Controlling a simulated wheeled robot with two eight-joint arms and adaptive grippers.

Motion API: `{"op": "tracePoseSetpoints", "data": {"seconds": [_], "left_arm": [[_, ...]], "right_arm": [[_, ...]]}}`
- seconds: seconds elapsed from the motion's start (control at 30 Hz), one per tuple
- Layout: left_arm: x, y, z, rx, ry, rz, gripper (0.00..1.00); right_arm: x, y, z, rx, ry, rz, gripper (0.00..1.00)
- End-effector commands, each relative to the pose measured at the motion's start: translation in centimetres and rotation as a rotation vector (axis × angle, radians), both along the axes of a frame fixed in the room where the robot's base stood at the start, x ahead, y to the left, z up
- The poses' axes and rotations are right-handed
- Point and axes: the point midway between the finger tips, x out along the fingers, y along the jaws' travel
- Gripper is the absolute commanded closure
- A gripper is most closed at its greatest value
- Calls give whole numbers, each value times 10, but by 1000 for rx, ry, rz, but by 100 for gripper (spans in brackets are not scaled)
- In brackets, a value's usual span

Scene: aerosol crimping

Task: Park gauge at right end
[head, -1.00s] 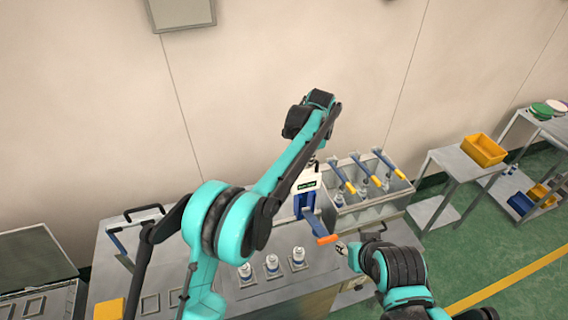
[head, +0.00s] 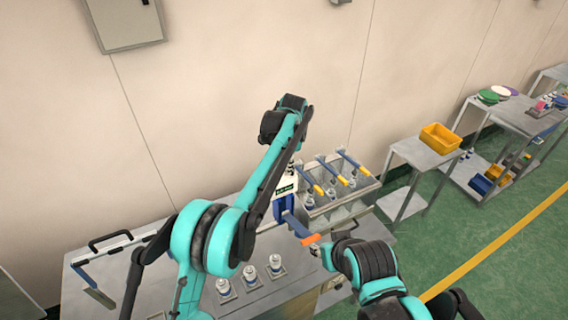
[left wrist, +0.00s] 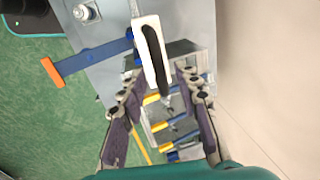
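I cannot pick out the gauge for certain. A blue and white press (head: 284,187) with a dark green display stands at the bench's back, its blue lever ending in an orange grip (head: 311,239). In the left wrist view, a white block with a black slot (left wrist: 150,45) lies just beyond my left gripper (left wrist: 163,82), whose fingers are spread with nothing visibly held. In the head view the left arm hides most of that gripper. My right gripper (head: 321,252) is close to the orange grip; its fingers are too small to read.
A grey rack (head: 345,207) with several blue, yellow-gripped levers is right of the press. A side table (head: 424,153) carries a yellow bin (head: 440,138). Green floor lies open at right.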

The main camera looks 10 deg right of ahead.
Motion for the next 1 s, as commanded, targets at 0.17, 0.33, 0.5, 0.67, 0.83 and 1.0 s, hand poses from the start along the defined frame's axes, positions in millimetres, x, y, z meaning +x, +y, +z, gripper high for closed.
{"op": "tracePoseSetpoints", "data": {"seconds": [0.17,0.33,0.5,0.67,0.83,1.0], "left_arm": [[0,1,2,1,0,0,68],[-5,-1,24,2,1,0,68],[-12,-4,61,2,1,-1,68],[-18,-7,92,1,0,-1,68],[-21,-8,112,1,0,-1,68],[-22,-8,117,1,0,-1,68]], "right_arm": [[0,0,0,0,0,0,60],[0,0,0,0,0,0,60],[0,0,0,0,0,0,60],[0,0,0,0,0,0,60],[0,0,0,0,0,0,60],[0,0,0,0,0,0,60]]}}
